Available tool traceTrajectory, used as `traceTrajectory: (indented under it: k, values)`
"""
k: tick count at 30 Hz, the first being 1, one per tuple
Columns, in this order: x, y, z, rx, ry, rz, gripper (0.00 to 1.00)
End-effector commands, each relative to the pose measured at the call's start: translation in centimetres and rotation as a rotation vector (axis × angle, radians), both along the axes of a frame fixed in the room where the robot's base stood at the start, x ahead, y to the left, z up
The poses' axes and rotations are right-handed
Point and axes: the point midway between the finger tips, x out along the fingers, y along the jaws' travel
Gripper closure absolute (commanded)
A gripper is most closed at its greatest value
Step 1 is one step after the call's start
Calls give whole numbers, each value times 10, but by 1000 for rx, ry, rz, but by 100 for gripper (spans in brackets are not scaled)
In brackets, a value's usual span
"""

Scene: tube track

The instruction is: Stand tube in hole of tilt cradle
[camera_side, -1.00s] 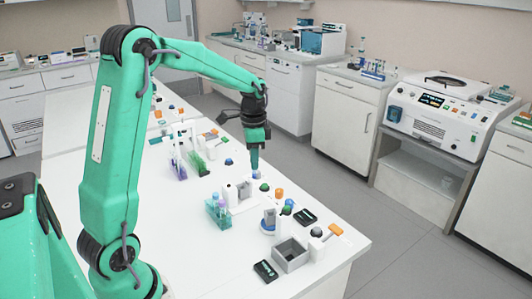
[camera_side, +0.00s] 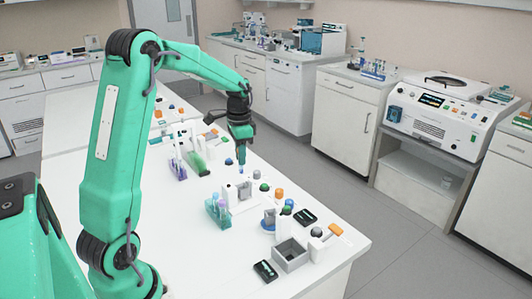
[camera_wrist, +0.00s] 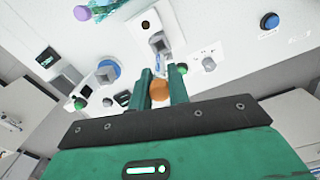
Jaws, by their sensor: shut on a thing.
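My gripper (camera_side: 241,143) is shut on a tube (camera_side: 241,155) and holds it pointing down over the white bench. In the wrist view the fingers (camera_wrist: 161,88) close on it, and a round orange-brown end (camera_wrist: 159,90) shows between them. A small grey block (camera_side: 245,190) beside a white post, apparently the tilt cradle, stands just below and nearer the side camera. The block also shows ahead of the fingers in the wrist view (camera_wrist: 157,42). The tube's lower end appears apart from it. I cannot make out the hole clearly.
A rack of teal tubes (camera_side: 218,212) stands left of the cradle. A rack with green tubes (camera_side: 195,160) is behind. Coloured knobs, such as a green one (camera_side: 264,187), lie close on the right. A grey open box (camera_side: 290,254) is near the front edge.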

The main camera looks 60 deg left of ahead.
Motion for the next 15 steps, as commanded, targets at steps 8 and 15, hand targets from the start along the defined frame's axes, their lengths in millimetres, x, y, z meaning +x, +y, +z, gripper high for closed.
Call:
traceTrajectory:
  k: [8,15]
  values:
    - [0,0,-19,-1,1,0,95]
    - [0,0,-31,-1,1,0,95]
